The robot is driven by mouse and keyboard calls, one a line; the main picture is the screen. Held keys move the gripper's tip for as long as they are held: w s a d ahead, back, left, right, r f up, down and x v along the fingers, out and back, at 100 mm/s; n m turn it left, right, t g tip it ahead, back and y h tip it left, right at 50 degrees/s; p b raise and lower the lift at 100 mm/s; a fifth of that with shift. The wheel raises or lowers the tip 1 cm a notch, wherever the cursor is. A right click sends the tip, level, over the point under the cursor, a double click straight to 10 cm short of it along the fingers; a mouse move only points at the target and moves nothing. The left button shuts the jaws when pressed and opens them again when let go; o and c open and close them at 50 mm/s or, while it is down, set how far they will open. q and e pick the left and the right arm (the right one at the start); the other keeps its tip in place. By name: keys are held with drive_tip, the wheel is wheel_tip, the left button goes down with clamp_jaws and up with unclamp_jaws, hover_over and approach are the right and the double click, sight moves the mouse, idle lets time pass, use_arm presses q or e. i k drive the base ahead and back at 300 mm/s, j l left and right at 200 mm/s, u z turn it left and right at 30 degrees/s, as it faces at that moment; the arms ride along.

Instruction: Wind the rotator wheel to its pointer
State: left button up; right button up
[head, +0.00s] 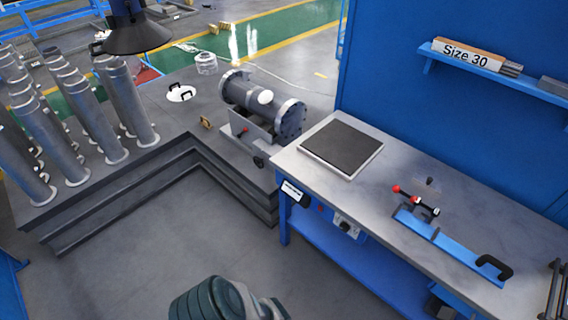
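A grey flanged shell (240,93) lies on its side on a rotator stand (245,128) at the far end of the dark platform. A small dark round part (259,161), which looks like the rotator wheel, sits low at the stand's front right. A small red-tipped lever (243,132) shows on the stand's front. I cannot make out a pointer or the wheel's angle at this size. Neither of my grippers can be made out; a dark rounded part, likely of my own body, shows at the bottom edge.
A workbench (300,157) with a dark pad (341,148) and a blue bar tool (450,245) stands at right. Several tall flanged pipes (125,100) stand on the platform (185,125) at left. A dark lamp-like hood (137,35) hangs top left. Floor (175,220) between is clear.

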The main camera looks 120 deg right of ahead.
sight(259, 161)
drive_tip(key=z, duration=3.6)
drive_tip(key=i+j+z, duration=0.55)
drive_tip(key=i+j, duration=0.15)
drive_tip(key=j, duration=0.3)
